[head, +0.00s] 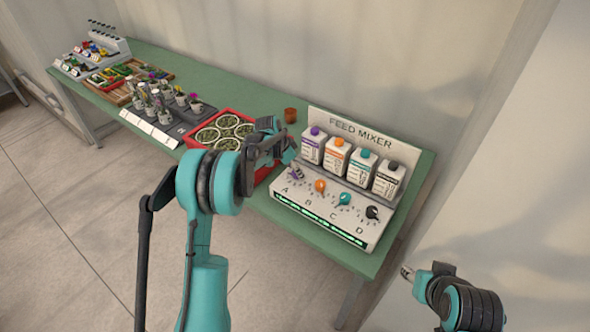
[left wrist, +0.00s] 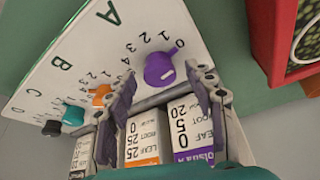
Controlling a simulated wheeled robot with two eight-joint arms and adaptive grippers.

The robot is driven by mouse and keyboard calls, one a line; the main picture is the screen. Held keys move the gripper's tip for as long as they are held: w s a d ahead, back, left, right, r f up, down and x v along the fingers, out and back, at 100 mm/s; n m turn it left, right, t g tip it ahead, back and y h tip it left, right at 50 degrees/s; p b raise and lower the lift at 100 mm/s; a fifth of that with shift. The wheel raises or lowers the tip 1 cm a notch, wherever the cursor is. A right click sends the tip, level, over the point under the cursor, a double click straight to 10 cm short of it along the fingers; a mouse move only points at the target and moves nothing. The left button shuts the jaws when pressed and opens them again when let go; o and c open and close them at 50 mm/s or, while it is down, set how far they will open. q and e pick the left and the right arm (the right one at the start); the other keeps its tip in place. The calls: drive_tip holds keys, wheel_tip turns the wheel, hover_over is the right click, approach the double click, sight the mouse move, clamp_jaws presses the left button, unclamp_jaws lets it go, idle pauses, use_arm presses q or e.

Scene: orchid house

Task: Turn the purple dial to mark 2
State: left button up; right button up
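My left gripper (head: 288,152) is open beside the dial. In the left wrist view its fingertips (left wrist: 159,72) lie either side of the dial, with gaps visible; contact is not seen. My right gripper (head: 408,272) is empty, off the table's right front.
Orange (head: 320,186), teal (head: 344,198) and black (head: 372,212) dials sit to the right. Several bottles (head: 335,153) stand behind the panel. A red tray (head: 262,174) of round pots and a small brown pot (head: 291,115) are to the left on the green table (head: 230,92).

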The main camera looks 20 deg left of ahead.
use_arm(q)
drive_tip(key=c, duration=0.9)
drive_tip(key=shift+c, duration=0.2)
drive_tip(key=shift+n, duration=0.3)
drive_tip(key=n, duration=0.1)
drive_tip(key=n+y, duration=0.1)
drive_tip(key=n, duration=0.1)
drive_tip(key=n+t+y, duration=0.1)
drive_tip(key=n, duration=0.1)
drive_tip(key=shift+s+d+b, duration=0.15)
drive_tip(key=shift+d+b, duration=0.15)
drive_tip(key=n+y, duration=0.1)
drive_tip(key=n, duration=0.2)
drive_tip(key=n+y, duration=0.1)
drive_tip(key=n, duration=0.2)
drive_tip(key=shift+d+n+y, duration=0.2)
drive_tip(key=shift+n+y, duration=0.1)
drive_tip(key=shift+n, duration=0.1)
drive_tip(key=o, duration=1.1)
drive_tip(key=shift+o, duration=0.2)
